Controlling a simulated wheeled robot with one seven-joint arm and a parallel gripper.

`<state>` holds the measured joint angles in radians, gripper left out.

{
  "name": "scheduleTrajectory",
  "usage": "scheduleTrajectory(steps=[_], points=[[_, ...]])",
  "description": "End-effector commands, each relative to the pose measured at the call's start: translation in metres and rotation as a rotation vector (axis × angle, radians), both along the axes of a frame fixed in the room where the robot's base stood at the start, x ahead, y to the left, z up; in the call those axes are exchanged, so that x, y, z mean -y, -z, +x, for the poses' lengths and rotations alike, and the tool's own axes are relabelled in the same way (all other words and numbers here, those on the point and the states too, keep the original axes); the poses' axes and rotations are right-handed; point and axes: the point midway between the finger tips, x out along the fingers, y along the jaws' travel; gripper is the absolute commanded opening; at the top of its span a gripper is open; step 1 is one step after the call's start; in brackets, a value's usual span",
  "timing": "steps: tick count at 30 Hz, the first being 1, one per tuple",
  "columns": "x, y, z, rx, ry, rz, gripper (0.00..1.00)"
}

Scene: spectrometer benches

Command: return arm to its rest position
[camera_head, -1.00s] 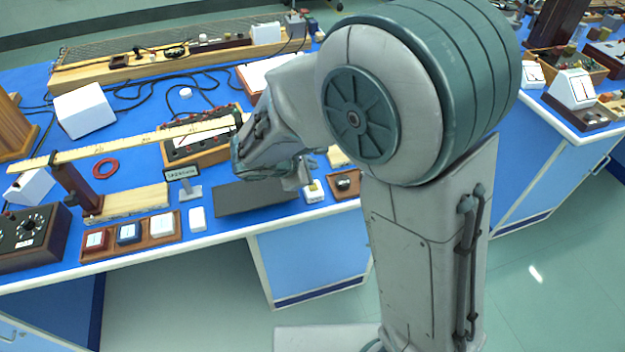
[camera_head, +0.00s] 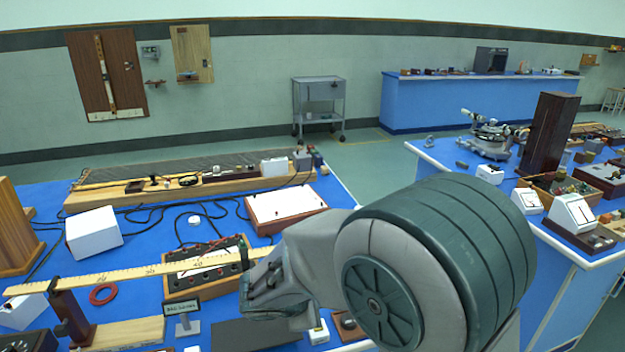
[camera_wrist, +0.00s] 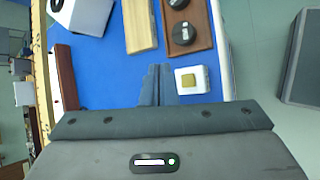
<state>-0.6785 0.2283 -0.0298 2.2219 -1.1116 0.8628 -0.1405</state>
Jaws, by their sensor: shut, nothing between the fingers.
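My arm reaches over the front of the blue bench (camera_head: 345,196), with its big teal-ringed joint low in the head view. My gripper shows in the wrist view (camera_wrist: 158,84), its two fingers together with nothing between them. It is above the blue bench top, beside a small white block with a yellowish top (camera_wrist: 192,80). That block also shows in the head view (camera_head: 319,333), just right of a dark flat mat (camera_head: 255,334).
A wooden ruler beam (camera_head: 130,272) on a dark post stands at the left. A meter box (camera_head: 205,268) and a white-topped board (camera_head: 287,206) lie behind my arm. Another blue bench (camera_head: 545,225) with instruments stands at the right. Green floor shows between the benches.

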Motion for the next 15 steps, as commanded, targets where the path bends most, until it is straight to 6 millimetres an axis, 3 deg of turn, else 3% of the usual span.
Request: scheduleTrajectory(steps=[5, 9, 15], points=[[0.063, -0.029, -0.030, 0.015, 0.326, 0.191, 0.00], [0.104, -0.047, -0.069, 0.032, 0.629, 0.388, 0.00], [0.134, -0.068, -0.124, 0.076, 1.028, 0.679, 0.00]])
